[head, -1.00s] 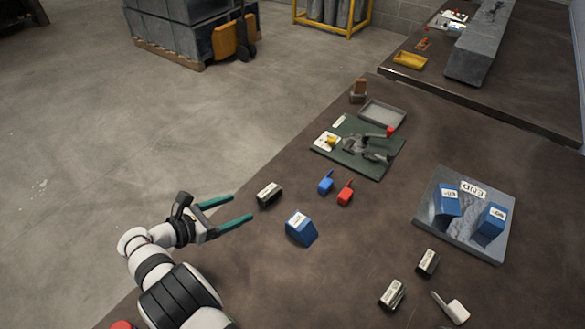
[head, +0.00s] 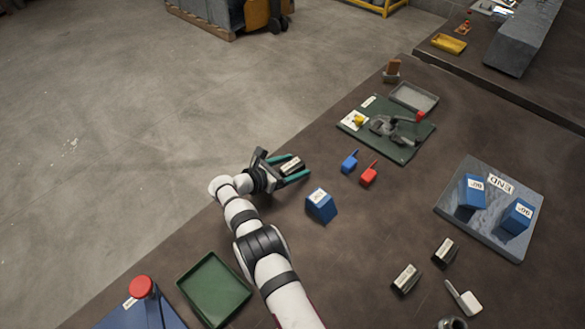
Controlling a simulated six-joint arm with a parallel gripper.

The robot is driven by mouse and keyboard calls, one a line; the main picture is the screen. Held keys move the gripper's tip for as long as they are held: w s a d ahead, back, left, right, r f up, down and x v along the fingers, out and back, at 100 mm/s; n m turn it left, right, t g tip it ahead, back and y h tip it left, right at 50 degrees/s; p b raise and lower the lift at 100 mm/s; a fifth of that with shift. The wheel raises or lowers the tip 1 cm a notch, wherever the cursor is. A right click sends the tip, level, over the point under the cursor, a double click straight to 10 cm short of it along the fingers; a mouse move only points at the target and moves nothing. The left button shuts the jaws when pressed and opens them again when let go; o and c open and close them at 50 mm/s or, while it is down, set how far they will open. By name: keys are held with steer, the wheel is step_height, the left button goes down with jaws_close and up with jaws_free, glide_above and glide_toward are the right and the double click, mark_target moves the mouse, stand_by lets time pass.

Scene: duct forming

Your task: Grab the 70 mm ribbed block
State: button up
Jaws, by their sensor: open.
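A small dark block with a white label (head: 290,166) lies on the brown table near its left edge. Its label is too small to read. My gripper (head: 302,166) is open, with one teal finger on each side of this block. I cannot tell whether the fingers touch it or how high they are. Two similar dark labelled blocks lie at the lower right, one block nearer the front (head: 404,279) and one behind it (head: 446,251). I cannot read which block is marked 70 mm, and ribs are not clear.
A blue block (head: 321,206) stands right of my gripper. Small blue (head: 349,162) and red (head: 369,174) pieces lie beyond it. A green mat (head: 403,152) holds a grey device. A grey END board (head: 480,233) bears blue blocks. A green tray (head: 213,289) sits front left.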

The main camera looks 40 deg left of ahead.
jaws_close()
stand_by(0.5)
